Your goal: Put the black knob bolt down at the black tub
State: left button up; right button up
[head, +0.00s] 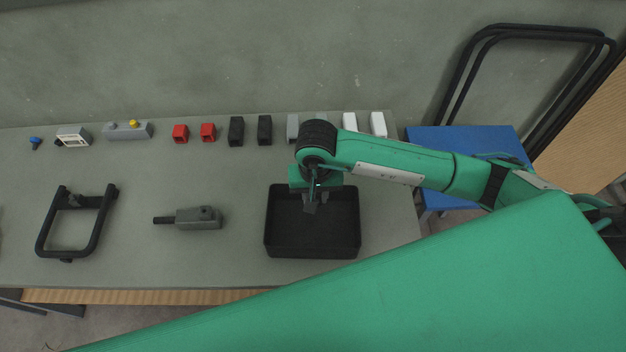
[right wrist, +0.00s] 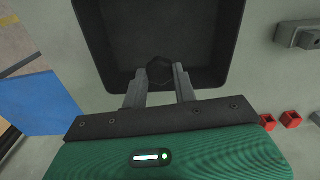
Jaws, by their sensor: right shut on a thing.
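The black tub (head: 271,240) is an open, shallow rectangular tray on the grey table, right of its middle. It fills the upper part of the right wrist view (right wrist: 225,50). My right gripper (head: 311,207) is over the tub's inside, pointing down. In the right wrist view its two grey fingers (right wrist: 160,75) are shut on the black knob bolt (right wrist: 159,69), a dark knob that barely stands out against the tub. In the head view I cannot make out the bolt, and its height above the tub floor is hard to tell. My left gripper is not in view.
A grey block with a black rod (head: 199,218) and a black U-shaped frame (head: 97,220) lie left of the tub. Along the table's back stand a blue knob (head: 36,141), red blocks (head: 180,133), black blocks (head: 236,131) and white blocks (head: 378,124). Blue stool (head: 480,138) at right.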

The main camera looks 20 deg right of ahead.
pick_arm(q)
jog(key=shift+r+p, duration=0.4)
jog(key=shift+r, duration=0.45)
pick_arm(e)
jog(key=shift+s+a+r, duration=0.25)
jog(key=shift+a+r, duration=0.05)
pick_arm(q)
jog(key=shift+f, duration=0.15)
pick_arm(e)
jog(key=shift+f+b, duration=0.1)
jog(key=shift+b, duration=0.3)
pick_arm(q)
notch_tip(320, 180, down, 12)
jog(key=b, duration=1.1)
jog(key=shift+b, duration=0.4)
pick_arm(e)
notch_tip(320, 180, down, 10)
jog(key=shift+r, duration=0.1)
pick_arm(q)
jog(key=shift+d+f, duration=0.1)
pick_arm(e)
jog(key=o, duration=1)
jog(key=shift+o, duration=0.2)
